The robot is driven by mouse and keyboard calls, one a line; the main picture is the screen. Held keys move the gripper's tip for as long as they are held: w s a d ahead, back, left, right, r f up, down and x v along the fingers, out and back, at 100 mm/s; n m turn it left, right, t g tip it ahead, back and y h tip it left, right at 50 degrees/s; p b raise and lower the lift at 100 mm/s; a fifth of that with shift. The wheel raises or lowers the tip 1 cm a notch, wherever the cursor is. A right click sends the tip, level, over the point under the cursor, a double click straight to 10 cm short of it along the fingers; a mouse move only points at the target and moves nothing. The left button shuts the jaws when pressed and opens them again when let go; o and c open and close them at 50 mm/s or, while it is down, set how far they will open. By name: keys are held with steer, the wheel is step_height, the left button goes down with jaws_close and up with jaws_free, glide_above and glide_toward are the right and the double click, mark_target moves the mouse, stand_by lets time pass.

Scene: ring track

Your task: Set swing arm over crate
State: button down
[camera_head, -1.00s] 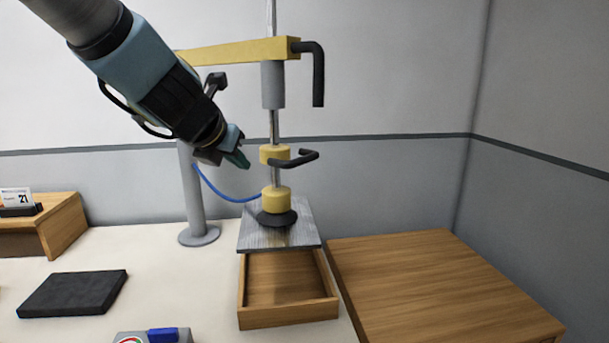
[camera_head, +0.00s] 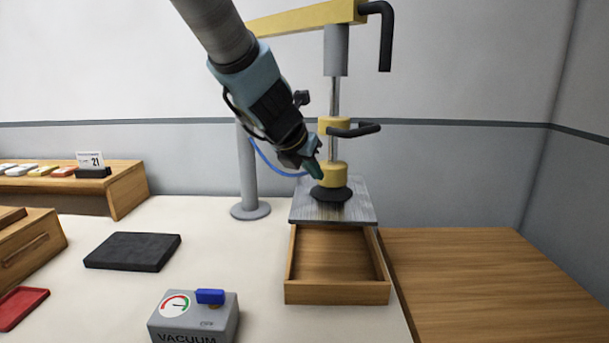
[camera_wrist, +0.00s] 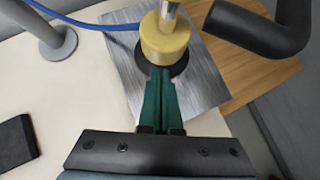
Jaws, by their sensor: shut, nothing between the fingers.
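The swing arm has a yellow boom (camera_head: 305,17) on a grey post (camera_head: 248,175). A vertical rod hangs from the boom with yellow collars, a black handle (camera_head: 355,129) and a black suction cup (camera_head: 331,194). The cup is over a grey metal plate (camera_head: 360,207); I cannot tell whether it touches. An open wooden crate (camera_head: 337,291) stands in front of the plate and looks empty. My gripper (camera_head: 317,172) is shut and empty beside the lower yellow collar (camera_wrist: 165,38). In the wrist view its green fingertips (camera_wrist: 160,72) point at the collar; contact is unclear.
A grey vacuum box (camera_head: 195,318) with a gauge and blue switch stands at the front. A dark pad (camera_head: 132,251) lies left of it, and a red tray (camera_head: 20,306) is at the left edge. A blue hose (camera_head: 272,165) runs from post to collar.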

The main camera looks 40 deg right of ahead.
steer(key=shift+w+d, duration=0.3)
steer(key=shift+d, duration=0.45)
